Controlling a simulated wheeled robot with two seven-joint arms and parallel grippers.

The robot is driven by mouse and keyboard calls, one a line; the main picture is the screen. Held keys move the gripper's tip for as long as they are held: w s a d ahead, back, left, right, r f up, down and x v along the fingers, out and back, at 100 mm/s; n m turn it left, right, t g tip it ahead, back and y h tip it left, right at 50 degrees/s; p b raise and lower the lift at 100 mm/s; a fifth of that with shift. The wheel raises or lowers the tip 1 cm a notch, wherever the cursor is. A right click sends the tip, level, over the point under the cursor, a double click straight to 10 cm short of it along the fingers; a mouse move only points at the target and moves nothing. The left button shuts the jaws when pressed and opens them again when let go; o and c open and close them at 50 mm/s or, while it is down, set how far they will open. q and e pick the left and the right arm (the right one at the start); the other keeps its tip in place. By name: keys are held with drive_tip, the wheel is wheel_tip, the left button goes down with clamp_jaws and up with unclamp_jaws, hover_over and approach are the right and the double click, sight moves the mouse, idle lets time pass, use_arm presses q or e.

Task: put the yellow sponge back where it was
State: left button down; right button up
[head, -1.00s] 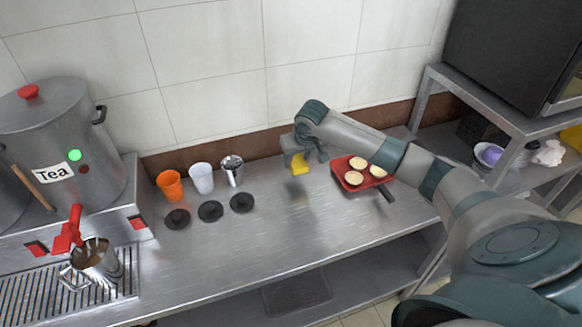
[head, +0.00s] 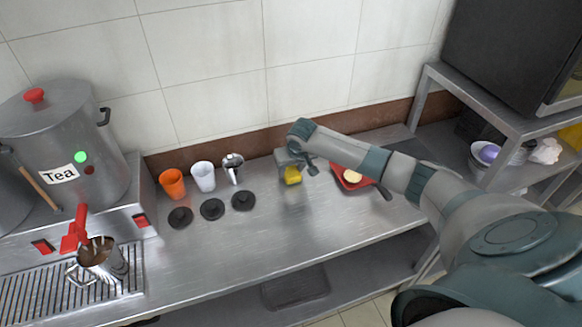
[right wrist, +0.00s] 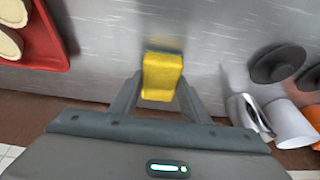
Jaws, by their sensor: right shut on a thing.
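The yellow sponge (head: 292,176) is a small yellow block. My right gripper (head: 292,170) is shut on it and holds it over the steel counter (head: 250,262), to the right of the cups and left of the red tray. In the right wrist view the sponge (right wrist: 162,76) sits between the two fingers of my right gripper (right wrist: 160,92). I cannot tell whether it touches the counter. My left gripper is not in view.
An orange cup (head: 172,184), a white cup (head: 204,176) and a metal cup (head: 232,166) stand at the back. Three black lids (head: 212,209) lie before them. The red tray (head: 339,176) holds round pale pieces. A tea pot (head: 62,140) stands left.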

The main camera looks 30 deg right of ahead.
drive_tip(key=shift+f, duration=0.25)
drive_tip(key=o, duration=1)
drive_tip(key=shift+r, duration=0.2)
drive_tip(key=b+v, duration=0.3)
drive_tip(key=v, duration=0.9)
drive_tip(key=shift+f, duration=0.1)
